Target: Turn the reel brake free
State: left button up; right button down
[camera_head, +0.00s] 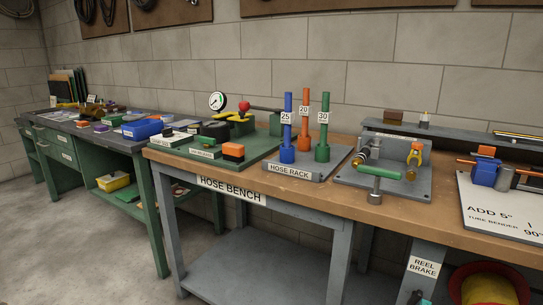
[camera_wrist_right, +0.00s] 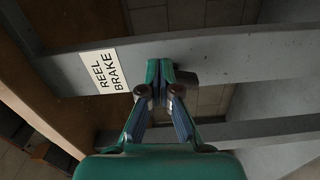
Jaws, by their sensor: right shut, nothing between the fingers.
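The REEL BRAKE label (camera_head: 423,267) is on a grey leg of the hose bench in the head view. It also shows in the right wrist view (camera_wrist_right: 105,71), on the grey leg. My right gripper (camera_wrist_right: 160,76) is shut and empty, its fingertips over the leg just beside the label. I cannot tell whether they touch it. My left gripper is not in view.
A red and yellow reel (camera_head: 490,286) stands right of the labelled leg, under the bench top. The wooden bench top (camera_head: 335,200) holds a hose rack (camera_head: 290,172), a grey plate with a green bar (camera_head: 380,171), and a tube bender (camera_head: 486,172). A grey lower shelf (camera_head: 265,270) lies left.

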jog(key=b+v, duration=0.1)
jog(key=v, duration=0.1)
jog(key=b+v, duration=0.1)
jog(key=v, duration=0.1)
jog(key=b+v, duration=0.1)
jog(key=v, duration=0.1)
jog(key=shift+d+f, duration=0.2)
jog(key=shift+f, duration=0.1)
dwell(0.5)
jog(key=shift+r, duration=0.1)
